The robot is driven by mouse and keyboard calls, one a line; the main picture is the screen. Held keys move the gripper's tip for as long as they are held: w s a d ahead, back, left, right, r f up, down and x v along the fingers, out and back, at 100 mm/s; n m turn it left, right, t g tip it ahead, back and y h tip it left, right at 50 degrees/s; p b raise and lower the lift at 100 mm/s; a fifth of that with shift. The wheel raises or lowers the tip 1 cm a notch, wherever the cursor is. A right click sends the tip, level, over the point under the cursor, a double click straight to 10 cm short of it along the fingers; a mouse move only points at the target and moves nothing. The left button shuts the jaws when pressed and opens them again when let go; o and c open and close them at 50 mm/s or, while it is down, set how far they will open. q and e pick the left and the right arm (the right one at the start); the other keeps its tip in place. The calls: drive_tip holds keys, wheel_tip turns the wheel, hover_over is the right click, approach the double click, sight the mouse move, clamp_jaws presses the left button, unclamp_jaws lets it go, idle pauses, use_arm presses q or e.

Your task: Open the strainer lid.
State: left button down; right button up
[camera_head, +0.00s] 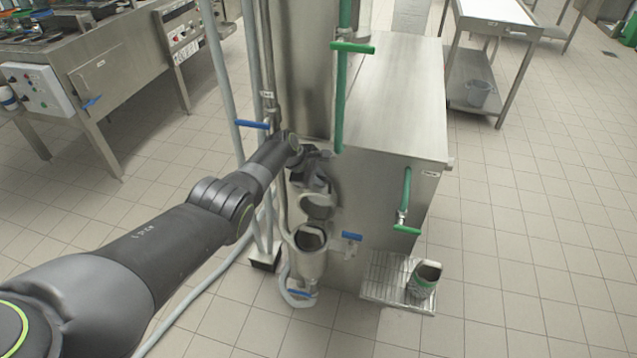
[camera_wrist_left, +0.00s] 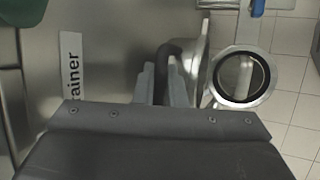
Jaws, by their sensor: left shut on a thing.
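The strainer (camera_head: 311,262) is a steel pot on the front of the steel machine, with its round mouth uncovered. Its lid (camera_head: 318,207) stands tilted up above the mouth. My left gripper (camera_head: 318,180) is at the lid, just above the strainer. In the left wrist view, the gripper fingers (camera_wrist_left: 165,85) are shut on the lid's dark curved handle (camera_wrist_left: 172,55). The lid (camera_wrist_left: 204,62) shows there nearly edge-on, beside the strainer's open ring (camera_wrist_left: 243,77). A label (camera_wrist_left: 72,75) reading "ainer" is on the panel. My right gripper is out of view.
A drip tray (camera_head: 378,275) with a cup (camera_head: 424,280) on it juts out right of the strainer. Blue valve handles (camera_head: 352,236) and green pipes (camera_head: 405,190) are close by. Grey pipes (camera_head: 222,80) rise behind my left arm.

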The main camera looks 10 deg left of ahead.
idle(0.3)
use_arm(q)
drive_tip(key=c, duration=1.5)
unclamp_jaws()
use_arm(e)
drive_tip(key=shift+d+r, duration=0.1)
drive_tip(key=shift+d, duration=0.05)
